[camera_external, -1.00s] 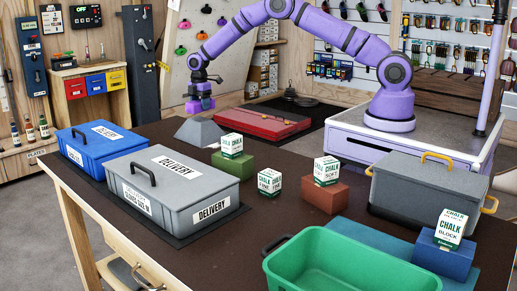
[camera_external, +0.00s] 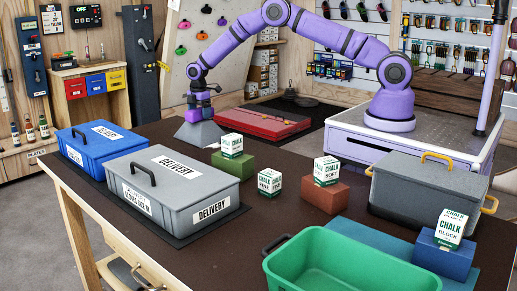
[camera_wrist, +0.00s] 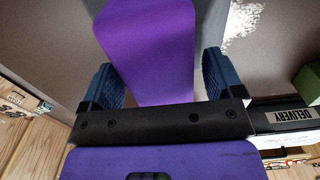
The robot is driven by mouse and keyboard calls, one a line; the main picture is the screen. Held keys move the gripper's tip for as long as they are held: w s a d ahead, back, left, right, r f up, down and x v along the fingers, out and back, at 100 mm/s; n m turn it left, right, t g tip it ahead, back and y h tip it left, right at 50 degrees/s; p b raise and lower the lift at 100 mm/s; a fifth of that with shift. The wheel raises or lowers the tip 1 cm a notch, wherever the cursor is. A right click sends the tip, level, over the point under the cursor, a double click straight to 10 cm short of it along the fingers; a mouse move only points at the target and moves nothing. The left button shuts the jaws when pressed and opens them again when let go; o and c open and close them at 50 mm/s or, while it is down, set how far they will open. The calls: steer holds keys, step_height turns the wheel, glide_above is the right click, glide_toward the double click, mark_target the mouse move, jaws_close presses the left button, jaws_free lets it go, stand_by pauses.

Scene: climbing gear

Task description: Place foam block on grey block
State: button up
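The foam block (camera_external: 199,115) is purple and sits right at the top of the grey block (camera_external: 199,134), a grey piece with sloping sides on the dark table. My gripper (camera_external: 200,97) is directly above, pointing down, with its fingers around the foam block. I cannot tell whether the foam block's underside touches the grey block.
A red case (camera_external: 262,123) lies to the right of the grey block. A green block (camera_external: 233,161) with a chalk box on it stands in front. A grey delivery crate (camera_external: 172,205) and a blue crate (camera_external: 85,158) stand to the left and front. A green tub (camera_external: 330,262) is nearer.

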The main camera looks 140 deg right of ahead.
mark_target(199, 109)
step_height(199, 109, up, 12)
steer(key=w+a+r+t+h, duration=0.1)
steer(key=w+a+r, duration=0.7)
steer(key=a+r, duration=0.4)
steer(key=w+a+r, duration=0.7)
steer(key=a+r, duration=0.3)
steer(key=a, duration=0.4)
steer(key=s+a+r+t, duration=0.1)
steer(key=s+a+r, duration=0.15)
steer(key=a, duration=0.85)
steer(key=s+a+r+t, duration=0.15)
steer(key=a+r, duration=0.25)
steer(key=a, duration=0.7)
steer(key=s+a+r, duration=0.3)
steer(key=a+r, duration=0.1)
steer(key=a, duration=0.7)
steer(key=s+a+f+t, duration=0.1)
steer(key=s+a+f, duration=0.1)
steer(key=s+a, duration=0.4)
steer(key=s+a+f+y, duration=0.1)
steer(key=s+a+f, duration=0.1)
steer(key=s+a, duration=0.5)
steer(key=s, duration=0.3)
steer(key=shift+s+f+t, duration=0.3)
steer(key=shift+f+t, duration=0.05)
steer(key=shift+f, duration=0.05)
